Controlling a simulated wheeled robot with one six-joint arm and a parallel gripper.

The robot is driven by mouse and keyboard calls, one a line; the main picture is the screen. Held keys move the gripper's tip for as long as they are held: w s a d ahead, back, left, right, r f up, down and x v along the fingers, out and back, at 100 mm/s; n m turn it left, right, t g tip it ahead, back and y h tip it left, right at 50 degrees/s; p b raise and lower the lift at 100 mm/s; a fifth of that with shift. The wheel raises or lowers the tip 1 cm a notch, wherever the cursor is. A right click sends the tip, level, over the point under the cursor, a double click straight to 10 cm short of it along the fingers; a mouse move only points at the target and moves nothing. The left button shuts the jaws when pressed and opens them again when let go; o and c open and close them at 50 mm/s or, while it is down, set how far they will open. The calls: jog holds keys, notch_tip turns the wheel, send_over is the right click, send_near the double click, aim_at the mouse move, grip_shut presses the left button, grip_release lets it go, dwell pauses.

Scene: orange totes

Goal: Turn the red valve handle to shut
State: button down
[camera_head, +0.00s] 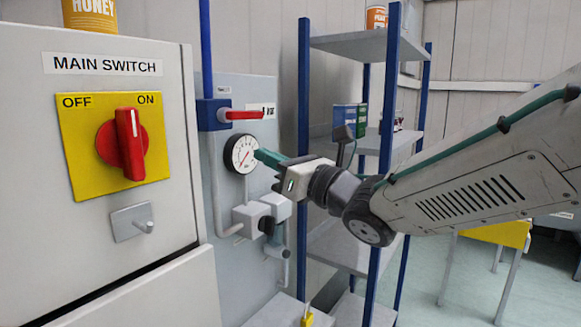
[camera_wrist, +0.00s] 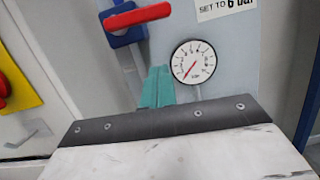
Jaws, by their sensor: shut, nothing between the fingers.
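The red valve handle (camera_head: 243,115) sticks out to the right, roughly level, from a blue valve body (camera_head: 212,114) on the upright blue pipe. In the wrist view the handle (camera_wrist: 138,17) lies near the top and slants slightly up to the right, across the blue body (camera_wrist: 120,35). My gripper (camera_head: 261,156) has its teal fingers together and empty. It is below the handle and apart from it, at the right edge of the round gauge in the head view. In the wrist view the closed fingers (camera_wrist: 157,88) point up toward the panel, left of the gauge.
The white pressure gauge (camera_head: 242,154) has its red needle toward lower left. A white cabinet with a red main switch (camera_head: 122,144) on a yellow plate stands left. A blue-post shelf (camera_head: 304,100) stands behind my arm. Grey fittings (camera_head: 260,212) sit below the gauge.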

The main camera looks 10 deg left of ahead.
aim_at(242, 115)
jog(key=shift+w+a+r, duration=0.15)
jog(key=shift+a+r, duration=0.15)
jog(key=shift+r, duration=0.45)
jog(key=shift+w+a+r, duration=0.2)
jog(key=shift+a+r, duration=0.05)
jog(key=shift+r, duration=0.55)
jog(key=shift+w+a+r, duration=0.15)
jog(key=shift+a+r, duration=0.15)
jog(key=shift+r, duration=0.45)
jog(key=shift+r, duration=0.1)
jog(key=shift+w+r, duration=0.1)
jog(key=shift+r, duration=0.5)
